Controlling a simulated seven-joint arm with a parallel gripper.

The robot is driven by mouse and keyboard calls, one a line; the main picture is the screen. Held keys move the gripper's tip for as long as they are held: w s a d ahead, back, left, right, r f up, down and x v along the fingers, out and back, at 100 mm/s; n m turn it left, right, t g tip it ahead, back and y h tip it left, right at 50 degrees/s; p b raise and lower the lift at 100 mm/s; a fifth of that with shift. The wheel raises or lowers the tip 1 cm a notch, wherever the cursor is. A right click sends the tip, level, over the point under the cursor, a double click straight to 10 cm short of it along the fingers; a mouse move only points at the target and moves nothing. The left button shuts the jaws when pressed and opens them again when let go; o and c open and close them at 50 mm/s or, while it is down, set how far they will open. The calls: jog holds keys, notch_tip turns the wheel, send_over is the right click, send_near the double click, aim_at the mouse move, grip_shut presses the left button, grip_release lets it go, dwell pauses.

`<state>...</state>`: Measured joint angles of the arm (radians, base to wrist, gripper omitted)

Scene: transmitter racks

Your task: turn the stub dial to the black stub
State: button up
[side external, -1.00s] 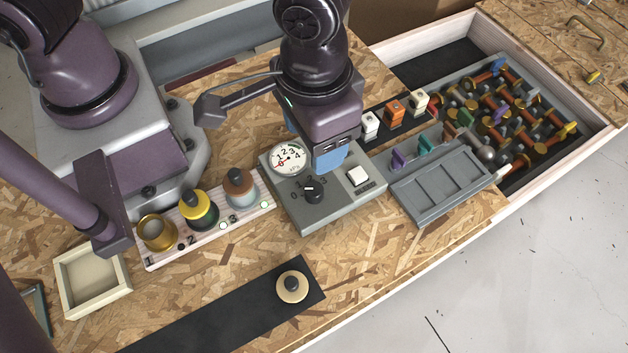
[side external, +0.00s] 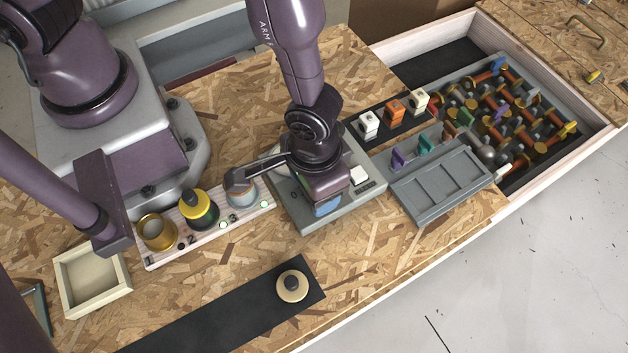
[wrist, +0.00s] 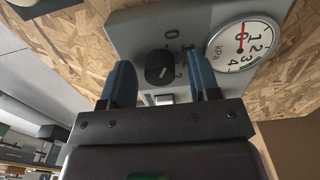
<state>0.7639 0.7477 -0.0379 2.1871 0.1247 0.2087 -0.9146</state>
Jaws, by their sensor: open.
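The stub dial is a black knob (wrist: 159,70) with a white line on top, on a grey box (side external: 366,201). In the wrist view it lies between the two blue fingers of my gripper (wrist: 161,64), which are open with gaps on both sides. The numbers 0, 1 and 2 show beside the knob; its exact setting is hard to tell. In the side view my gripper (side external: 327,206) is low over the box and hides the knob.
A round kPa gauge (wrist: 243,48) and a white button (side external: 359,175) share the box. A grey compartment tray (side external: 445,185) is to the right. A wooden tray (side external: 124,290) is at left. A cream disc (side external: 292,286) sits on a black strip (side external: 220,322) in front.

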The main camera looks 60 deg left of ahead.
jog(key=shift+c, duration=0.4)
jog(key=c, duration=0.8)
jog(key=shift+c, duration=0.2)
jog(key=shift+m, duration=0.3)
jog(key=m, duration=0.3)
jog(key=shift+m, duration=0.4)
jog(key=m, duration=0.3)
jog(key=shift+m, duration=0.3)
jog(key=m, duration=0.4)
jog(key=shift+m, duration=1.8)
